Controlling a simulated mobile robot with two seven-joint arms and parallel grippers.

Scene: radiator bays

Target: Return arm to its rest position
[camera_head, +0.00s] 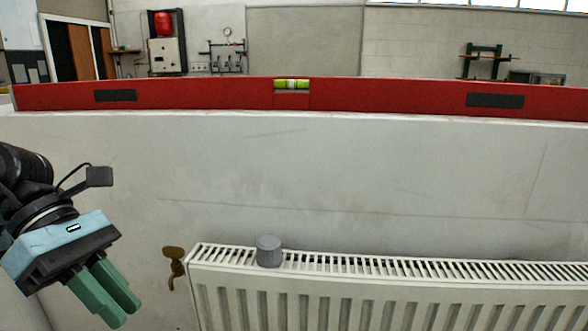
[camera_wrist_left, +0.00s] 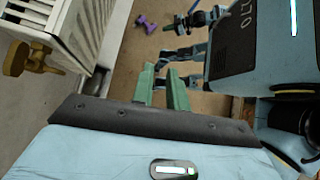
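My left gripper (camera_head: 122,310) is at the lower left of the head view, its two green fingers pointing down and to the right. My right gripper does not show in the head view. A small gripper-like part of mine is far off at the top of the left wrist view, too small to read.
A white radiator (camera_head: 400,290) fills the lower right, with a grey cap (camera_head: 269,251) on its top grille and a brass valve (camera_head: 174,262) at its left end. A red spirit level (camera_head: 390,98) lies along the wall top. A purple object (camera_wrist_left: 146,23) lies on the floor.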

